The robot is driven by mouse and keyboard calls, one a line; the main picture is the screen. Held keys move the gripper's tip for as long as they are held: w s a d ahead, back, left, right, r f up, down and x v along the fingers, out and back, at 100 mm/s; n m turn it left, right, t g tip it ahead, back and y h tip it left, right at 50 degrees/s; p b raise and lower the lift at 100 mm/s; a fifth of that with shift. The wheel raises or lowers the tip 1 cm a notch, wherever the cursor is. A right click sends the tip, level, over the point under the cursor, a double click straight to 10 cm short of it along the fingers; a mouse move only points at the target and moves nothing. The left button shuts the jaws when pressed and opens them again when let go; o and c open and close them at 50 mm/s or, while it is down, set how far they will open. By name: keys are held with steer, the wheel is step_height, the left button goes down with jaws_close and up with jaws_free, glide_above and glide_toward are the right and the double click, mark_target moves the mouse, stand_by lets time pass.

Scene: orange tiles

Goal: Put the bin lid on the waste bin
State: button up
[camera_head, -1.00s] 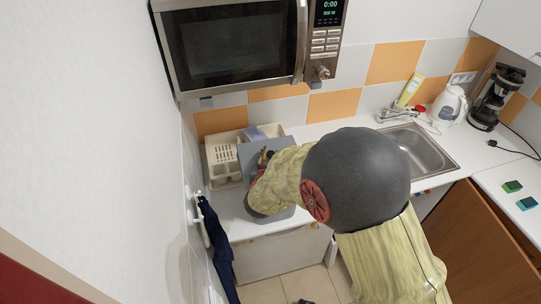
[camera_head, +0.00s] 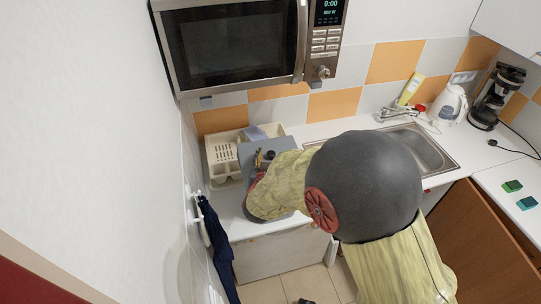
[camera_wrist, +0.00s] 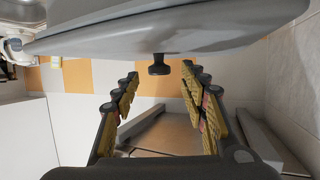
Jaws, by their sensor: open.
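The bin lid (camera_wrist: 230,28) is a wide grey plate with a dark knob (camera_wrist: 158,65), which points down in the wrist view. In the head view, a grey flat surface (camera_head: 283,146) with a dark knob lies on the counter by the dish rack, partly behind my arm. My gripper (camera_wrist: 160,78) is open, one finger on each side of the knob with visible gaps.
A cream dish rack (camera_head: 220,158) stands behind and left. A microwave (camera_head: 235,45) hangs above the counter. The sink (camera_head: 432,155), kettle (camera_head: 449,104) and coffee maker (camera_head: 494,97) are to the right. A dark cloth (camera_head: 216,240) hangs on the left wall.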

steer(key=v, duration=1)
